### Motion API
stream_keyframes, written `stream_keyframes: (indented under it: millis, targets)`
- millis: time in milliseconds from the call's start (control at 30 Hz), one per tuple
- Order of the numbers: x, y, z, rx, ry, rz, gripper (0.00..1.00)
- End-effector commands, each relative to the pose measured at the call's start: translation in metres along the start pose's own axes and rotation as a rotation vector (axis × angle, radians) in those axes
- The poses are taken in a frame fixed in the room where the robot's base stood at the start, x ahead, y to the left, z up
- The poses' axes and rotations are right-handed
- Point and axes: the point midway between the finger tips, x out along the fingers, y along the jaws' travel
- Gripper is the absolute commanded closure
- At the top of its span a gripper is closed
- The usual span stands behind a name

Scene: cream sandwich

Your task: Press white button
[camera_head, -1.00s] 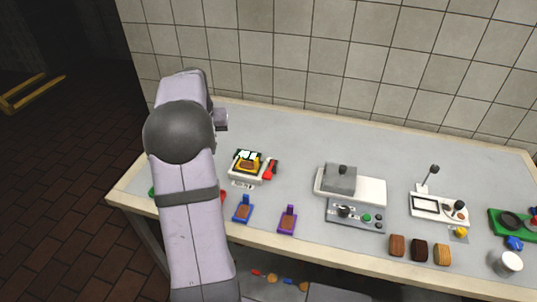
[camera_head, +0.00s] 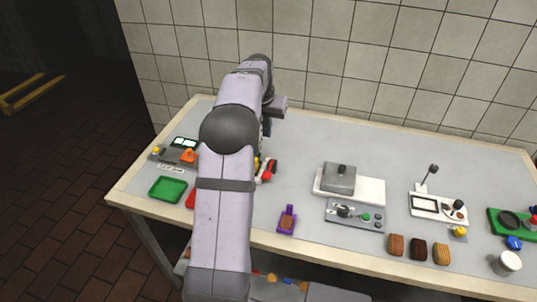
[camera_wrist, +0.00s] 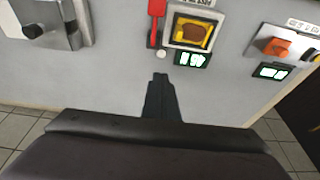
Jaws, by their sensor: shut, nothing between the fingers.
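A small white round button (camera_wrist: 161,55) shows in the wrist view, at the corner of a white machine (camera_wrist: 170,33) beside its red lever (camera_wrist: 156,18). The machine has a yellow-framed window with a brown piece inside and a lit display (camera_wrist: 192,59). My gripper (camera_wrist: 160,76) is shut and empty. In the wrist view its tips appear just below the button, with a gap in the picture; their height above the table is unclear. In the head view my arm hides most of this machine; the red lever (camera_head: 267,171) shows at its right edge.
A device with an orange knob (camera_head: 188,156) and a green tray (camera_head: 167,189) stand left of my arm. A grey-lidded press (camera_head: 340,178), a purple holder (camera_head: 287,219) and a white device (camera_head: 437,208) stand to the right. The table behind the press is clear.

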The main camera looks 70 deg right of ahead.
Motion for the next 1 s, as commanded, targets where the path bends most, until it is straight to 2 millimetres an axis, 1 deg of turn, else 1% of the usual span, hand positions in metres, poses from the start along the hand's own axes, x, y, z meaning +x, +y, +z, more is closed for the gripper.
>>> stream_keyframes:
  millis: [133,267,700,900,1000]
  targets:
    - [0.009,0.000,0.001,-0.001,-0.003,0.001,1.00]
    - [0.024,0.000,0.001,-0.001,-0.004,0.001,1.00]
    - [0.099,0.000,0.001,-0.001,-0.004,0.001,1.00]
    - [0.122,-0.001,0.008,-0.001,-0.004,0.001,1.00]
    - [0.130,-0.001,0.010,-0.001,-0.002,0.000,1.00]
